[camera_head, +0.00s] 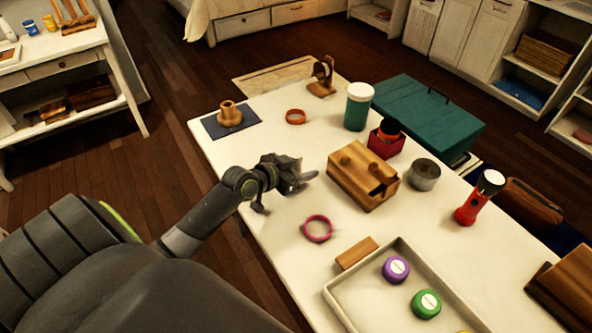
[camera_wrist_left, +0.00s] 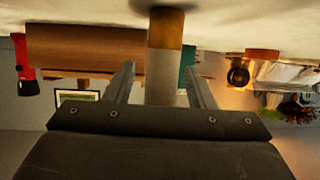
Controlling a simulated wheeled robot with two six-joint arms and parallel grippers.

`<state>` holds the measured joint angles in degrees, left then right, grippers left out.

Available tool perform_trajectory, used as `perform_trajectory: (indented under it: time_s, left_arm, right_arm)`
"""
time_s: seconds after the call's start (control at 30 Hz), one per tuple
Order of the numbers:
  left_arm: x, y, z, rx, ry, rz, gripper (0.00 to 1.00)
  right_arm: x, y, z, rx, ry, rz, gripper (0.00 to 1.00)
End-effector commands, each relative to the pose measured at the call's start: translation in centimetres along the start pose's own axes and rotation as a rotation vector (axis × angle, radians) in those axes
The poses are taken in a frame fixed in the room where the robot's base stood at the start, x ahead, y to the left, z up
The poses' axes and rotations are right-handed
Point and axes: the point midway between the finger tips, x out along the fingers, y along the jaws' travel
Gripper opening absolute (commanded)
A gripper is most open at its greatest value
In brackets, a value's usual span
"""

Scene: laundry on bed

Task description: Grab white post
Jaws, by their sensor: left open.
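In the left wrist view, which looks upside down with the tabletop along the top, a post (camera_wrist_left: 164,62) stands upright from the table. Its free part is pale whitish-grey and the part near the table is tan. My left gripper (camera_wrist_left: 160,88) is open, with one finger on each side of the post and visible gaps to it. In the head view the left gripper (camera_head: 301,179) is low over the white table (camera_head: 262,215), left of the wooden box. I cannot make out the post there; the gripper seems to hide it. My right gripper is not in view.
The wooden box (camera_head: 362,176) is close on the right of the gripper. A pink ring (camera_head: 318,240) lies in front, near a wooden block (camera_head: 357,253) and a tray (camera_head: 334,291). A green-and-white jar (camera_head: 357,107) and an orange ring (camera_head: 295,117) are farther back.

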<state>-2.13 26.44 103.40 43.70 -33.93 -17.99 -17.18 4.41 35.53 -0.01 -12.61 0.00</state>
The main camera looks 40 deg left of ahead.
Motion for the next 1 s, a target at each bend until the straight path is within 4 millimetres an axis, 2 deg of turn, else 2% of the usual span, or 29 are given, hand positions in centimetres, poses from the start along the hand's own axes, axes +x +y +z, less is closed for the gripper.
perform_trajectory:
  time_s: [0.07, 0.43, 0.63, 0.73, 1.0]
  left_arm:
    - [0.0, 0.0, 0.0, 0.000, 0.000, 0.000, 0.48]
    - [-0.1, 0.0, 0.0, 0.000, 0.001, 0.000, 0.01]
    - [-0.1, 0.0, -0.1, 0.001, 0.001, 0.000, 0.01]
    - [-0.4, 0.0, -0.8, 0.004, 0.002, 0.000, 0.01]
    - [-2.4, -0.1, -5.7, 0.007, 0.004, -0.001, 0.01]
  right_arm:
    - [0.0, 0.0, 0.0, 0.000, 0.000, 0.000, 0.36]
    - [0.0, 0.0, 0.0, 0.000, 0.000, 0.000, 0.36]
    - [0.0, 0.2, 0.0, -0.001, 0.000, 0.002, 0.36]
    - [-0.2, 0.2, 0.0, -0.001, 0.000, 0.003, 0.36]
    - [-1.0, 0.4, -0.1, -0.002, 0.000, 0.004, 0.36]
